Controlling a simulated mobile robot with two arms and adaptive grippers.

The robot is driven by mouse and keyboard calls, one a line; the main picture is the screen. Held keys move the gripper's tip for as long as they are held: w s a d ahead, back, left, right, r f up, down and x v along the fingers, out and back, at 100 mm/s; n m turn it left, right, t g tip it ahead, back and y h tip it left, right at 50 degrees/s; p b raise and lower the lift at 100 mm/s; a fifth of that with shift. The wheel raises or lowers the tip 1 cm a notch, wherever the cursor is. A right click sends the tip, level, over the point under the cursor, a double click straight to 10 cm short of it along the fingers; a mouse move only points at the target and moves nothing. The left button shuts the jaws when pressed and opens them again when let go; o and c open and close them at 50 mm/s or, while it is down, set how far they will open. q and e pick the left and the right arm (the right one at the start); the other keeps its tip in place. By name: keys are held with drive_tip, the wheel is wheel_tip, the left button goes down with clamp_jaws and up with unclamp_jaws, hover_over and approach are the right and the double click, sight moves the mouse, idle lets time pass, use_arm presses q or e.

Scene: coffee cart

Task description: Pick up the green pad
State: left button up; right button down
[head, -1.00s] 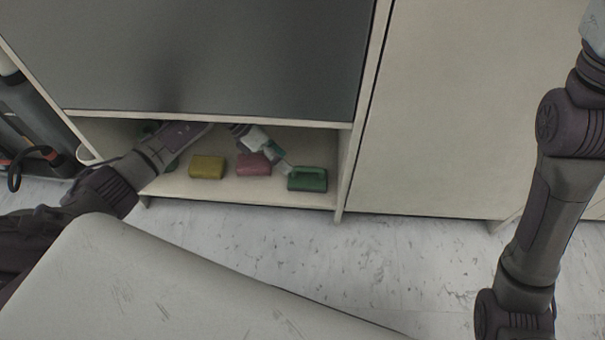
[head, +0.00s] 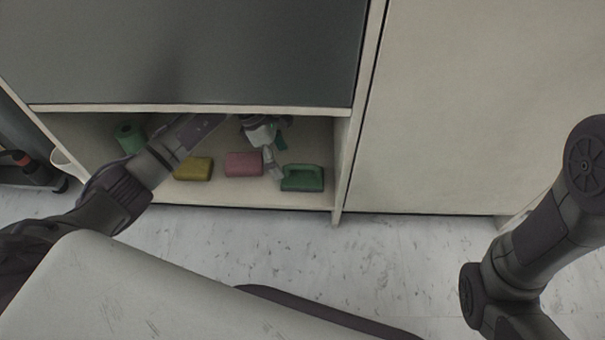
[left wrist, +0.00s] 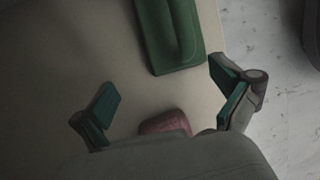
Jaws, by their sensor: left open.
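The green pad (head: 303,179) has a raised handle and lies on the low shelf, at its right end in the head view. In the left wrist view the green pad (left wrist: 170,32) is at the top, beyond the fingertips. My left gripper (head: 277,152) reaches into the shelf opening, just left of the green pad. In the left wrist view my left gripper (left wrist: 168,97) is open, with nothing between its fingers. My right gripper is out of view; only my right arm shows.
A pink block (head: 243,164) lies left of the green pad, close to the gripper; it also shows in the left wrist view (left wrist: 166,122). A yellow block (head: 193,169) and a green roll (head: 130,136) are further left. The cabinet's upper panel (head: 190,50) overhangs the shelf.

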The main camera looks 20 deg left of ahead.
sight(302, 175)
use_arm(q)
drive_tip(key=shift+s+d, duration=0.1)
drive_tip(key=shift+d, duration=0.55)
drive_tip(key=d, duration=0.4)
drive_tip(key=shift+s+p, duration=0.3)
drive_tip(key=shift+d+f+b, duration=0.15)
drive_tip(key=shift+f+b, duration=0.45)
drive_tip(key=shift+f, duration=0.05)
drive_tip(key=shift+r, duration=0.1)
drive_tip(key=c, duration=1.3)
drive_tip(key=shift+o, duration=0.2)
drive_tip(key=shift+r, duration=0.1)
